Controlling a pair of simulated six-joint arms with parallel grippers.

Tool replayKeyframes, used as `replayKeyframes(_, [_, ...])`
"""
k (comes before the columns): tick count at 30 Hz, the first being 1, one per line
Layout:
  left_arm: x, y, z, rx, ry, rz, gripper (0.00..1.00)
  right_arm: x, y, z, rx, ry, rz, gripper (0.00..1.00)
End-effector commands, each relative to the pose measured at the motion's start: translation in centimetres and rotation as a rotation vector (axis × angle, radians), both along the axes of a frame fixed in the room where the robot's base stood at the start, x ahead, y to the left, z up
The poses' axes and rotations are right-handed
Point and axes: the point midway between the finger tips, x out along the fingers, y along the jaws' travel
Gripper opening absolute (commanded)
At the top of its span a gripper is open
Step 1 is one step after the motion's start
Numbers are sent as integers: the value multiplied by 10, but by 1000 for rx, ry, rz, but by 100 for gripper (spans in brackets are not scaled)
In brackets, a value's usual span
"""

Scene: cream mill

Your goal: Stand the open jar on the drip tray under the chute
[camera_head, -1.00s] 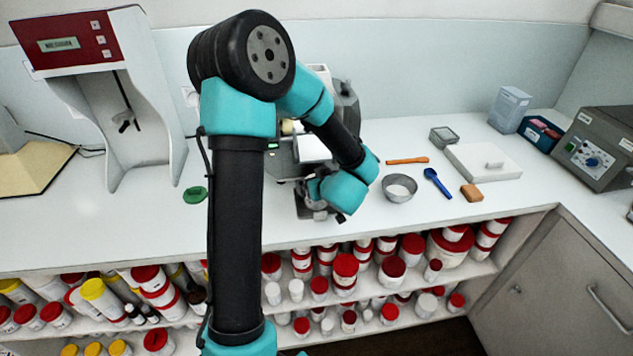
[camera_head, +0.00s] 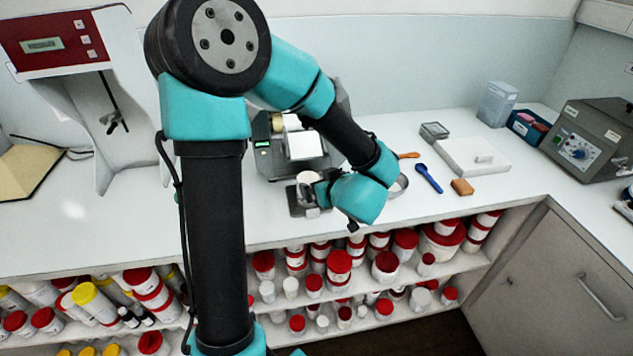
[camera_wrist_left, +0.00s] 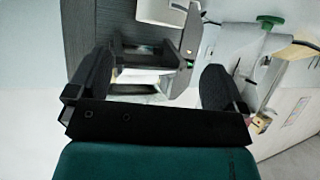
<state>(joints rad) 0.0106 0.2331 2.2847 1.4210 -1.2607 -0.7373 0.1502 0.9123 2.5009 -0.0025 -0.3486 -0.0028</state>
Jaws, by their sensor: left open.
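The open jar (camera_head: 308,181), small and white, appears to stand upright on the dark drip tray (camera_head: 296,207) in front of the mill (camera_head: 346,108). The mill's pale front block (camera_head: 304,146), where the chute seems to be, is above and behind the jar. My left gripper (camera_head: 320,191) is at the jar's right side, its fingers partly hidden by my wrist. In the left wrist view the jaws (camera_wrist_left: 155,88) are apart, with a pale surface between them; I cannot tell whether they touch the jar. My right gripper is not in view.
A metal ring (camera_head: 400,185), a blue scoop (camera_head: 428,178) and a brown block (camera_head: 462,187) lie to the right. A white slab (camera_head: 470,156) is behind them. A red-topped machine (camera_head: 45,45) stands at left. Shelves of jars (camera_head: 338,262) run below the counter's front edge.

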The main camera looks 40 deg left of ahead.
Motion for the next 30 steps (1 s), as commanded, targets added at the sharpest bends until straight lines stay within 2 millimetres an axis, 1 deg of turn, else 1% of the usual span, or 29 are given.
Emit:
replayKeyframes(3, [-3,-9,5,-1,-1,-2,98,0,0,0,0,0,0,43])
replayKeyframes(6, [-4,-12,6,-1,0,0,98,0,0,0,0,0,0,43])
replayKeyframes(30, [-4,-12,7,-1,1,1,98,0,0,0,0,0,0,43])
